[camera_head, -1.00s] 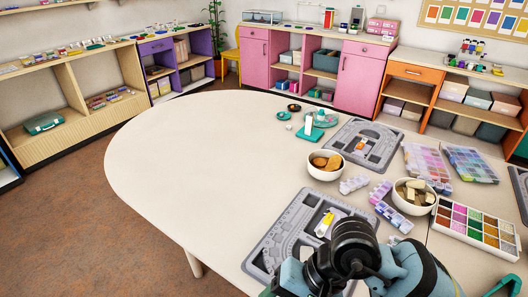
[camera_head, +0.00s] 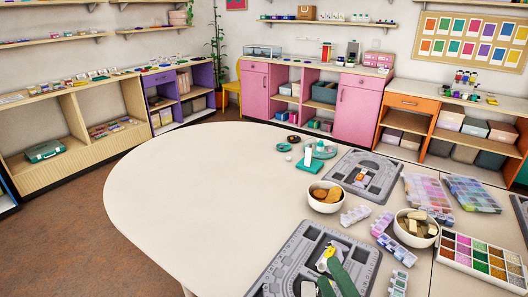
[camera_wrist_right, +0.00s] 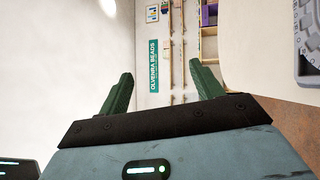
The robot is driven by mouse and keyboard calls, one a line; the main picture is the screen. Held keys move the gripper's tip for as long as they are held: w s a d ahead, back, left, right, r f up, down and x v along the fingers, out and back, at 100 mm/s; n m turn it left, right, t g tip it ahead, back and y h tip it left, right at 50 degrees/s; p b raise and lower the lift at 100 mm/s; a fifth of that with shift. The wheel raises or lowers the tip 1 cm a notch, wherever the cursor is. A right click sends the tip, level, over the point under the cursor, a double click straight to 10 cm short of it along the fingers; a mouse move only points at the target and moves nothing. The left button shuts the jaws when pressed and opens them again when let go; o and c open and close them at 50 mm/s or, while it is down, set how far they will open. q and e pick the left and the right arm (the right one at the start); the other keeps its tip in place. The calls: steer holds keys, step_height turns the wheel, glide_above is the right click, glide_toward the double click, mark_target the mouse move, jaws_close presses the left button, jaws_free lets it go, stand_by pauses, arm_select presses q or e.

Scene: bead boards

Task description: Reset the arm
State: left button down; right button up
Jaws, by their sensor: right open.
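My right gripper (camera_head: 329,270) shows at the bottom of the head view, over the near grey bead board (camera_head: 283,262). Its dark green fingers hide part of that board and of a small yellow and white item (camera_head: 325,256) on it. In the right wrist view the gripper (camera_wrist_right: 162,85) has its fingers spread apart with nothing between them. That view looks toward a wall with a green sign (camera_wrist_right: 154,66) reading "OLVENRA BEADS". My left gripper is not in view.
A second grey bead board (camera_head: 385,184) lies farther back. Two white bowls (camera_head: 326,207) (camera_head: 416,238), bead boxes (camera_head: 470,190) and a tray of coloured beads (camera_head: 450,257) crowd the right side. The left part of the pale table (camera_head: 190,195) is clear.

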steer(key=s+d+f+m+g+h, duration=0.4)
steer(key=d+f+m, duration=0.15)
steer(key=f, duration=0.25)
steer(key=s+d+f+m+g+h, duration=0.3)
steer(key=s+d+f+m+g, duration=0.1)
steer(key=f+m, duration=0.4)
steer(key=s+d+f+m+g, duration=0.1)
steer(key=s+f+m+g, duration=0.35)
steer(key=s, duration=0.75)
steer(key=s+d+f+m+g, duration=0.1)
steer(key=s+f+m+g, duration=0.1)
steer(key=s+f+g, duration=0.65)
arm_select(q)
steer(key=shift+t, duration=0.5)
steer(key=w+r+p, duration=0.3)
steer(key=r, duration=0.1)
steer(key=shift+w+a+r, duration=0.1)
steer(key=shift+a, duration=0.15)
arm_select(e)
steer(key=w+a+f+t+y, duration=0.2)
steer(key=w+t, duration=0.4)
steer(key=t, duration=0.4)
steer(key=shift+a+f, duration=0.2)
steer(key=shift+a, duration=0.25)
steer(key=shift+w, duration=0.1)
